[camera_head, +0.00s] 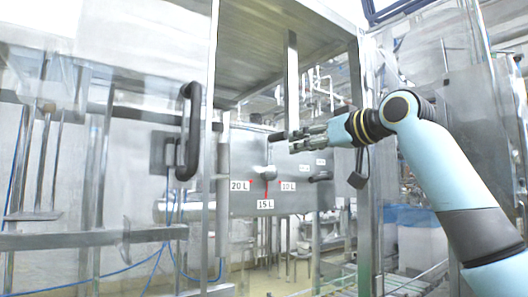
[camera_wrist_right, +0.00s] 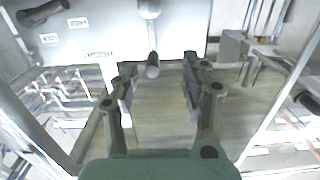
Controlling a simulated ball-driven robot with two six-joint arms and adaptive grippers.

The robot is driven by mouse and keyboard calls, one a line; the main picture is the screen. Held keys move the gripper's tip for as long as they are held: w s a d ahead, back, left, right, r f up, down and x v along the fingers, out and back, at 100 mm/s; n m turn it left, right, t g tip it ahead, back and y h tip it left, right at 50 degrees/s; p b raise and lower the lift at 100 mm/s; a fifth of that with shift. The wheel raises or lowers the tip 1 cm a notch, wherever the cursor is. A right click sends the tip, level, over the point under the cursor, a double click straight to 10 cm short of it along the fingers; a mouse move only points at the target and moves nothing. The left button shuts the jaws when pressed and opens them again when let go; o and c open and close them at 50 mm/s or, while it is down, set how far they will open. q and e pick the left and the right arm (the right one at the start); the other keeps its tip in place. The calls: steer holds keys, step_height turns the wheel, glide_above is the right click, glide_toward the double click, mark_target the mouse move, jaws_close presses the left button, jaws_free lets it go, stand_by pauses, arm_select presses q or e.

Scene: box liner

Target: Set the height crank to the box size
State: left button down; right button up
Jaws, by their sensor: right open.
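The height crank has a round hub (camera_head: 265,172) on a grey metal panel, with an arm rising to a dark handle (camera_head: 278,135). Labels 20 L (camera_head: 240,185), 15 L (camera_head: 265,204) and 10 L (camera_head: 288,186) with red marks sit around the hub. The crank handle points up, away from the 15 L label below. My right gripper (camera_head: 295,141) is open at the handle's right end. In the right wrist view the handle (camera_wrist_right: 152,71) appears between the open fingers (camera_wrist_right: 158,80), with no visible contact. My left gripper is out of view.
A large black pull handle (camera_head: 190,132) stands on the left of the machine frame. A smaller black handle (camera_head: 320,177) is on the panel right of the crank. A metal upright (camera_head: 212,150) stands left of the panel. A padlock-like dark block (camera_head: 358,181) hangs below my right wrist.

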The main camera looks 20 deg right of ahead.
mark_target(287, 133)
steer(key=shift+t, duration=0.5)
steer(key=w+r, duration=0.1)
steer(key=r, duration=0.1)
steer(key=w+r+p, duration=0.1)
steer(key=w+r, duration=0.1)
steer(key=shift+r, duration=0.15)
steer(key=p+x, duration=0.1)
steer(key=x, duration=0.2)
steer(key=p+x, duration=0.1)
steer(key=x, duration=0.2)
steer(key=shift+d, duration=0.25)
steer(key=shift+w+a+f, duration=0.25)
steer(key=shift+w+a, duration=0.05)
steer(key=shift+w, duration=0.25)
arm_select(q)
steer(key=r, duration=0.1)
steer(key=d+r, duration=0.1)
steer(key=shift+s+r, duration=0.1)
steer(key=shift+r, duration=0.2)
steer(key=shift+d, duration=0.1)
arm_select(e)
steer(key=shift+d, duration=0.1)
steer(key=shift+c, duration=1.2)
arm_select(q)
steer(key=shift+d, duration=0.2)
arm_select(e)
jaws_close()
